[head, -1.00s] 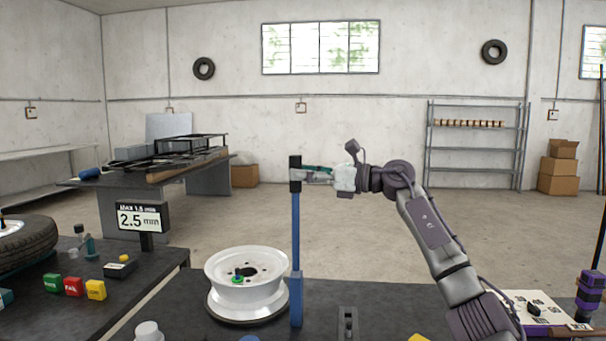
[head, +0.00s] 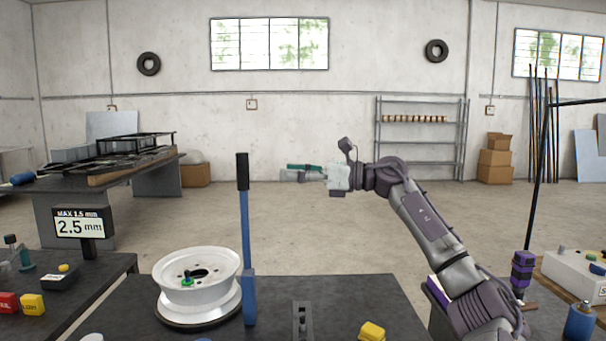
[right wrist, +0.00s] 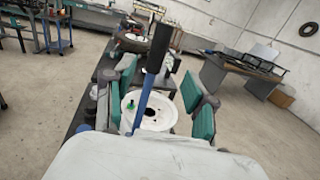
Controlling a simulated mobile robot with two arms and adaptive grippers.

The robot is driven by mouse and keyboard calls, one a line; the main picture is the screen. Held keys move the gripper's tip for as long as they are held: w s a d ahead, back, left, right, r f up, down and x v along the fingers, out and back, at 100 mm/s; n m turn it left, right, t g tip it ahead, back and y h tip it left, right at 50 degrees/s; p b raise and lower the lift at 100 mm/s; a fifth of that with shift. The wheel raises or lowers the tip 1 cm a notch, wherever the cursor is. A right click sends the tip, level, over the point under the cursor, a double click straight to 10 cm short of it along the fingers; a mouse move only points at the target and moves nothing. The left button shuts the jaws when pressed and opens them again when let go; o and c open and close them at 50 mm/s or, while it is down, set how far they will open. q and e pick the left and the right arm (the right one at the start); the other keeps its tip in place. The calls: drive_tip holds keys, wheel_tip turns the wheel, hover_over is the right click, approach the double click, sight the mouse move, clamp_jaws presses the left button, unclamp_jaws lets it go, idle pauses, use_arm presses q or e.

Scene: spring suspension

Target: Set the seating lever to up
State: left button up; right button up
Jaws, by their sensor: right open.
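The seating lever (head: 246,220) is a blue bar with a black grip, standing nearly upright from a blue base on the dark bench, just right of the white wheel rim (head: 186,303). My right gripper (head: 290,171) is to the right of the black grip, with a visible gap in the head view. In the right wrist view, its teal finger pads are spread wide and empty. The lever (right wrist: 156,60) stands ahead, in line with the space between them, and the rim (right wrist: 160,113) shows behind it. My left gripper is out of view.
A display (head: 82,223) reads 2.5 mm under MAX 1.5 mm. A slotted grey bracket (head: 302,318) and a yellow block (head: 372,331) are on the bench's front part. A purple-and-black tool (head: 522,272) and a blue bottle (head: 580,322) stand at the right.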

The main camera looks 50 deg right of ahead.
drive_tip(key=shift+v, duration=1.1)
drive_tip(key=shift+f, duration=0.15)
